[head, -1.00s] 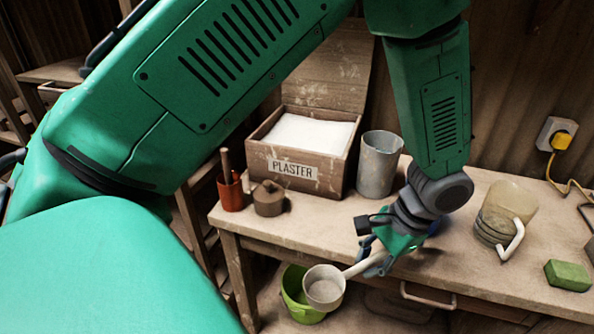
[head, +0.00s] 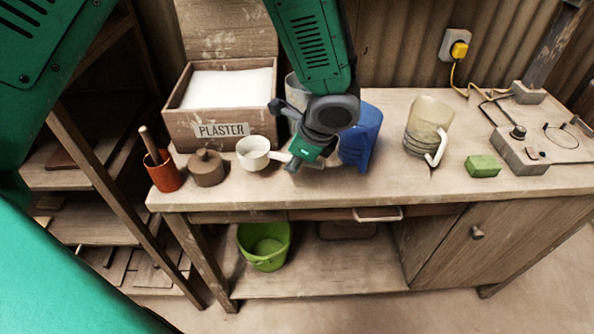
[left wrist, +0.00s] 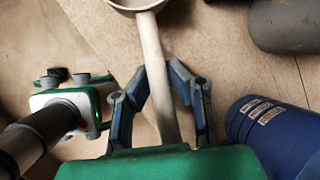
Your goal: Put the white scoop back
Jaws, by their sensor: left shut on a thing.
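The white scoop (head: 253,153) is in front of the plaster box (head: 196,140), with its cup toward the left. My left gripper (head: 291,160) is shut on its handle. I cannot tell whether the cup touches the bench. In the left wrist view the scoop's pale handle (left wrist: 152,50) runs between the two blue fingers (left wrist: 158,78), and the cup is cut off at the top edge. The box is open and filled with white plaster (head: 225,88). My right gripper is not in view.
A brown lidded pot (head: 207,169) and red cup (head: 163,175) stand left of the scoop. A blue jug (head: 362,137) stands just right of my gripper, with a grey metal cylinder (head: 292,92) behind. The bench front (head: 270,192) is clear. A green bucket (head: 264,248) sits below.

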